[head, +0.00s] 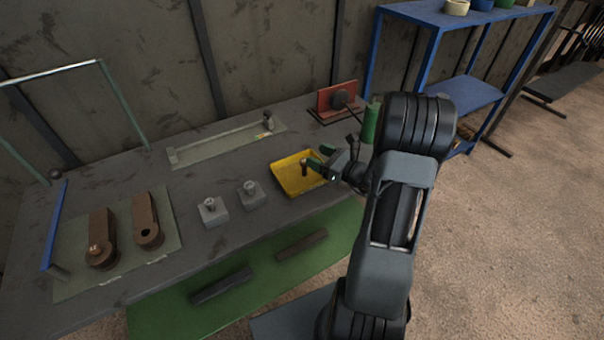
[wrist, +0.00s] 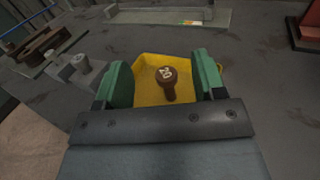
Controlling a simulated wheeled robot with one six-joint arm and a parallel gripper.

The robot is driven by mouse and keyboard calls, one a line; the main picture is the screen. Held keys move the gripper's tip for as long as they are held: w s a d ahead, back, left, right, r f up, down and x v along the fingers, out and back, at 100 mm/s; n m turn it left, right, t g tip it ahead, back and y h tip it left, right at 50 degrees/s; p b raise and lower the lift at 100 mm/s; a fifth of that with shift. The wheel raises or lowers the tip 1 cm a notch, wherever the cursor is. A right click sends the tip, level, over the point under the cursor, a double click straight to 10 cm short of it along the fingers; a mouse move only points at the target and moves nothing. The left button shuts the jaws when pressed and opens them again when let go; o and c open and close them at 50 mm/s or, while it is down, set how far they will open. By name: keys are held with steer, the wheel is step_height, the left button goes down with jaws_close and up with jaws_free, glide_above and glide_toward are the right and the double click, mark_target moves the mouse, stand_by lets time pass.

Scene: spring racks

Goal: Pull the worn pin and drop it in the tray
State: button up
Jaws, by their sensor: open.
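The worn pin (wrist: 166,76), brown with pale marks on its round head, is over the yellow tray (wrist: 148,94), head up. In the head view the pin (head: 305,166) shows upright within the outline of the tray (head: 291,186). My gripper (head: 321,157) is at the tray's right side with its green fingers apart. In the wrist view the pin lies between the fingers, with a gap on each side. I cannot tell whether its lower end touches the tray floor. A brown link (head: 146,222) on the left mat has an empty dark hole.
Another brown link (head: 101,240) holds a light-headed pin. Two grey blocks with pins, one nearer (head: 213,213) and one farther (head: 251,196), stand left of the tray. A red stand (head: 337,100) is behind my gripper. Bare bench lies between blocks and back fixture (head: 222,142).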

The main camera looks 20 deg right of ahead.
steer(key=b+v, duration=0.1)
steer(key=v, duration=0.9)
steer(key=shift+s, duration=0.2)
steer(key=shift+d, duration=0.1)
steer(key=s+a+f+n+g+h, duration=0.1)
steer(key=s+a+f+n+g, duration=0.4)
steer(key=s+a+n+g, duration=0.65)
steer(key=w+a+r+n+h, duration=0.1)
steer(key=a+r+n+h, duration=0.2)
steer(key=n, duration=0.6)
steer(key=w+a+r+n+h, duration=0.1)
steer(key=a+r+n+h, duration=0.3)
steer(key=r+n, duration=0.4)
steer(key=shift+w+n+h, duration=0.25)
steer(key=shift+n+h, duration=0.35)
steer(key=shift+n, duration=0.15)
